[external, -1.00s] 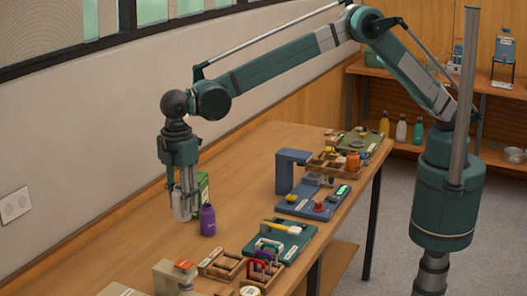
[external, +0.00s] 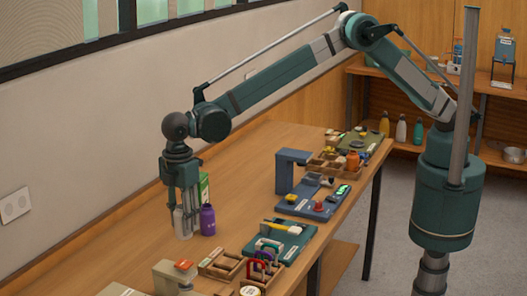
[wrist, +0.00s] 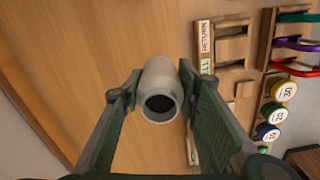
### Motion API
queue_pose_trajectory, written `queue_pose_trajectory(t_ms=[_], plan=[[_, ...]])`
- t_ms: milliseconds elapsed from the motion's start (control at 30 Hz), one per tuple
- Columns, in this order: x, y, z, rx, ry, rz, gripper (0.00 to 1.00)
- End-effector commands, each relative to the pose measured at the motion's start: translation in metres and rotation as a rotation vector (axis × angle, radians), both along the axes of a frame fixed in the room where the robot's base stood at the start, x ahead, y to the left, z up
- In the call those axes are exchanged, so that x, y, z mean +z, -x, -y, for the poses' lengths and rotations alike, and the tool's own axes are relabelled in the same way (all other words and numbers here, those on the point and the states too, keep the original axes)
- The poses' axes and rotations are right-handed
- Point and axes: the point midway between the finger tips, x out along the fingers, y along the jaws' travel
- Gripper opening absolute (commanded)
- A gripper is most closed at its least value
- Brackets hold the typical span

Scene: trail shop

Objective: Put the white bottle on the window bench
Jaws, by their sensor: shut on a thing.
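My gripper (external: 182,208) is shut on a white bottle (external: 183,226), which hangs upright between the fingers. In the wrist view the bottle (wrist: 158,80) shows its pale top with a dark round opening between the two fingers. The bottle is over the long wooden bench (external: 130,248) below the window, with its base at or very near the bench top; I cannot tell whether it touches. A purple bottle (external: 208,220) stands close on its right.
A green and white box (external: 204,187) stands just behind, partly hidden by my gripper. Trays with coloured rings (external: 262,268), a teal board (external: 285,240) and a blue fixture (external: 292,170) fill the bench's right side. Bare wood lies to the left. Other bottles (external: 401,130) stand on a far shelf.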

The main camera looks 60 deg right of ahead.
Motion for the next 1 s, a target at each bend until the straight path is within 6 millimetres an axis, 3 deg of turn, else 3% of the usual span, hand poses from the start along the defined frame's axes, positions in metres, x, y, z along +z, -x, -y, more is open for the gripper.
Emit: queue_pose_trajectory(t_ms=[300,767,1000], plan=[[-0.039,0.000,0.000,0.000,0.000,0.000,0.17],[-0.045,0.000,0.000,0.000,0.000,0.000,0.17],[-0.068,0.000,0.000,0.000,0.000,0.000,0.17]])
